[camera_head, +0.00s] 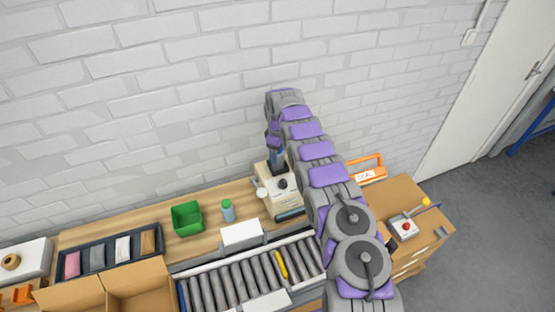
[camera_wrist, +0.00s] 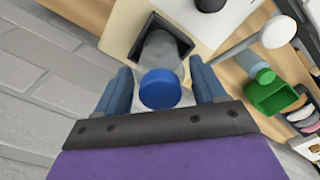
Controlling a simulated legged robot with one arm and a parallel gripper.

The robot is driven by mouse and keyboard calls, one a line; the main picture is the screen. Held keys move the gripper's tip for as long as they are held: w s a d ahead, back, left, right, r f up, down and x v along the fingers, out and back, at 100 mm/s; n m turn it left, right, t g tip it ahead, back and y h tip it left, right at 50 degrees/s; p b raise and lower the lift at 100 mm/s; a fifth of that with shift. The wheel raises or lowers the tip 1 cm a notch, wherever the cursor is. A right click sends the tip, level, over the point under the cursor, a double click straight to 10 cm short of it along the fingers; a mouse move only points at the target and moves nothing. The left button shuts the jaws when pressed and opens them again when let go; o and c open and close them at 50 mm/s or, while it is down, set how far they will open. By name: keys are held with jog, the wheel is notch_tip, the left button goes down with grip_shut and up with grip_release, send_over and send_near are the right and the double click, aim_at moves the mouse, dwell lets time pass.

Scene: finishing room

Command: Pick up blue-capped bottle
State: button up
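The blue-capped bottle (camera_wrist: 159,88) shows in the wrist view, with a round blue cap and a clear greyish body. Its lower part sits in a black square holder (camera_wrist: 183,43) on a beige block. My gripper (camera_wrist: 161,72) is open, with one blue finger on each side of the bottle and a visible gap beside the cap. In the head view my gripper (camera_head: 276,157) points down over the beige block (camera_head: 263,172) against the wall. The bottle cannot be made out clearly there.
A green-capped bottle (camera_head: 228,211) and green bin (camera_head: 187,219) stand left of the block on the wooden bench. A white round-headed object (camera_wrist: 278,32) is close to my gripper. A roller conveyor (camera_head: 235,283) runs in front. The brick wall is close behind.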

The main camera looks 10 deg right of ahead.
jog(key=c, duration=0.8)
jog(key=shift+r, duration=1.8)
jog(key=shift+s+b, duration=0.3)
jog(key=shift+s, duration=0.05)
jog(key=shift+s+a+r+b, duration=0.15)
jog(key=shift+s+r+b, duration=0.1)
jog(key=shift+s, duration=2.3)
jog(key=shift+s+a+r+b, duration=0.2)
jog(key=shift+s, duration=2.3)
jog(key=shift+s+a+r+b, duration=0.15)
jog(key=shift+s+r+b, duration=0.1)
jog(key=shift+s, duration=2.3)
